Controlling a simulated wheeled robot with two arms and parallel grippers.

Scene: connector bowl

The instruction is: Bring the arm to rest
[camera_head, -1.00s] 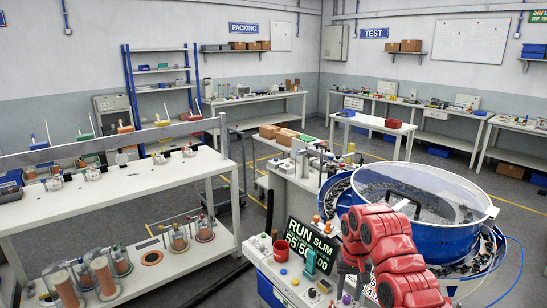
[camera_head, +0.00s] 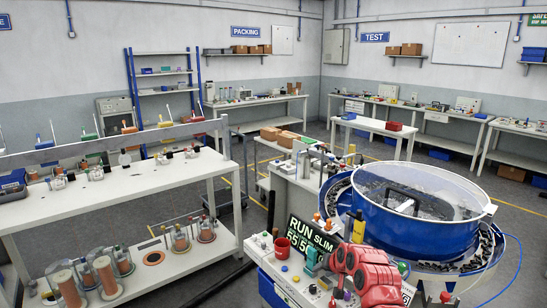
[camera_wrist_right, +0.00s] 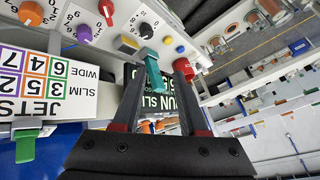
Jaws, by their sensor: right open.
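My right arm shows as red links low in the head view. Its gripper (camera_head: 340,293) is at the lower edge, over the front of the control panel (camera_head: 283,279), and is partly hidden by the arm. In the right wrist view the two dark fingers of the right gripper (camera_wrist_right: 158,82) are spread apart with nothing held. The teal lever (camera_wrist_right: 153,72) of the panel appears between them, beyond the fingertips; it also shows in the head view (camera_head: 310,262). I cannot tell the exact gap to it. My left gripper is not in view.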

